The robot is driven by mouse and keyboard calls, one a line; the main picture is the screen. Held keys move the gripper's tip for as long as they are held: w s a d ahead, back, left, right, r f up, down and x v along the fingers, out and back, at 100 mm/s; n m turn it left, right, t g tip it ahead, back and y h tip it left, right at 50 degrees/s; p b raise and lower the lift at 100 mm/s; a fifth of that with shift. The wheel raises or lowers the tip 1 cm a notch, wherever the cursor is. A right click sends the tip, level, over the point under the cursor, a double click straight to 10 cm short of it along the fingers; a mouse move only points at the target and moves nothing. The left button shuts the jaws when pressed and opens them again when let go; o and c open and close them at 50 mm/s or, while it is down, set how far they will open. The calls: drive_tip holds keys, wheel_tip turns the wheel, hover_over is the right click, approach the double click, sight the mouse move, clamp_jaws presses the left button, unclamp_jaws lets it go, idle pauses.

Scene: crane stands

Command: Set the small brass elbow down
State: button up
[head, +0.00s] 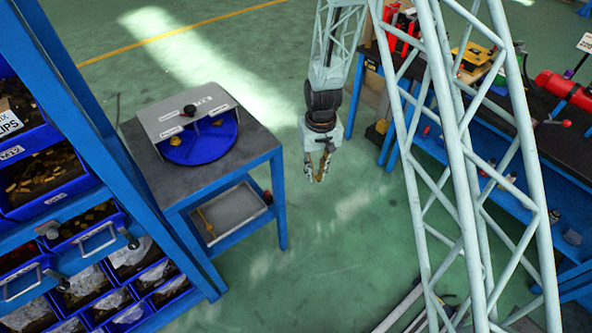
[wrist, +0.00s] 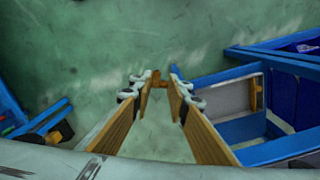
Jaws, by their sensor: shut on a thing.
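My gripper (head: 318,174) hangs over open green floor, right of the grey-topped stand and pointing down. In the wrist view its fingers are closed on the small brass elbow (wrist: 157,79), a brownish bit between the fingertips; its shape is mostly hidden. The elbow cannot be made out clearly in the head view. On the stand (head: 186,186), a blue round turntable (head: 200,146) sits partly under a grey labelled cover (head: 184,109) with a black knob. Yellowish pieces lie in its openings.
A grey tray (head: 229,210) sits on the stand's lower shelf; it also shows in the wrist view (wrist: 228,94). A blue rack of bins (head: 40,165) fills the left. A workbench (head: 545,130) with red items stands right, behind lattice columns. The floor below my gripper is clear.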

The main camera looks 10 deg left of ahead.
drive_tip(key=d+f+m+b, duration=0.1)
drive_tip(key=d+f, duration=0.3)
drive_tip(key=d, duration=0.3)
drive_tip(key=s+d+f+m+b, duration=0.1)
drive_tip(key=d+f, duration=0.2)
drive_tip(key=d, duration=0.5)
drive_tip(key=d+f+m+b, duration=0.1)
drive_tip(key=d+f+m, duration=0.1)
drive_tip(key=d+f, duration=0.2)
drive_tip(key=shift+s+d+f+b, duration=0.15)
drive_tip(key=shift+d+f+b, duration=0.2)
drive_tip(key=shift+d, duration=1.3)
drive_tip(key=shift+a, duration=0.1)
